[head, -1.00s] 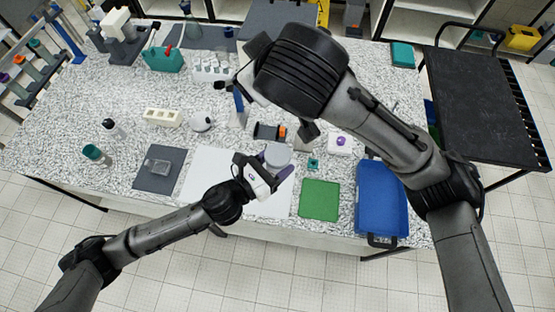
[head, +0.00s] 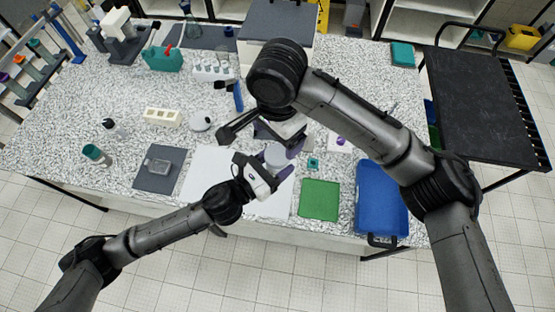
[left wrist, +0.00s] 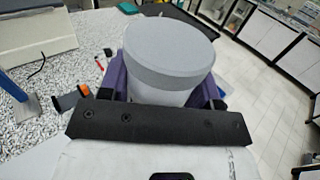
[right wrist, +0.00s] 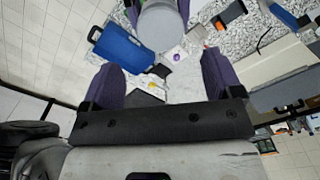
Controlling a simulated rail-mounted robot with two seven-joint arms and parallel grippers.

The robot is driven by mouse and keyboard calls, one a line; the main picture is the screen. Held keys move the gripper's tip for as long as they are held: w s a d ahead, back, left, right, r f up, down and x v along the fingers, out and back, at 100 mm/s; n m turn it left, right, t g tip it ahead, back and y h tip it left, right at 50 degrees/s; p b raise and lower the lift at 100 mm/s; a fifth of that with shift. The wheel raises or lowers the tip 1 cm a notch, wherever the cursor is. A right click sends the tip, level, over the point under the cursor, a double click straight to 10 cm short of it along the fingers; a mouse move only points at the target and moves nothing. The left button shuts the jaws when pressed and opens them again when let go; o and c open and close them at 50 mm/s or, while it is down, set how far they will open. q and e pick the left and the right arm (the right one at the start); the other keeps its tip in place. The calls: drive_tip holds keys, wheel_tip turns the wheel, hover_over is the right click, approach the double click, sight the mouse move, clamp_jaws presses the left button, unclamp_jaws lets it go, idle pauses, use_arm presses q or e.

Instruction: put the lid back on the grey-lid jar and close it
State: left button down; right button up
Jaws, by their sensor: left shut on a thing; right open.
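The grey-lid jar (head: 277,157) is held upright above the white sheet at the front of the bench. In the left wrist view the wide grey lid (left wrist: 170,50) sits on top of the pale jar body (left wrist: 160,96); whether it is tight cannot be told. My left gripper (head: 268,170) is shut on the jar body, its purple fingers on either side. My right gripper (head: 278,142) is open and empty, just behind the jar in the head view. In the right wrist view the jar (right wrist: 162,28) shows beyond the spread purple fingers, apart from them.
A white sheet (head: 213,168) lies under the left gripper. A green mat (head: 319,199) and blue tray (head: 382,200) are to the right. A dark mat (head: 159,170) with a clear box is to the left. A white balance-like box (head: 275,35) stands behind.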

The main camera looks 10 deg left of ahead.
sight(278, 155)
drive_tip(key=shift+m, duration=0.8)
drive_tip(key=shift+f, duration=4)
drive_tip(key=c, duration=0.9)
drive_tip(key=o, duration=1)
drive_tip(key=shift+r, duration=0.1)
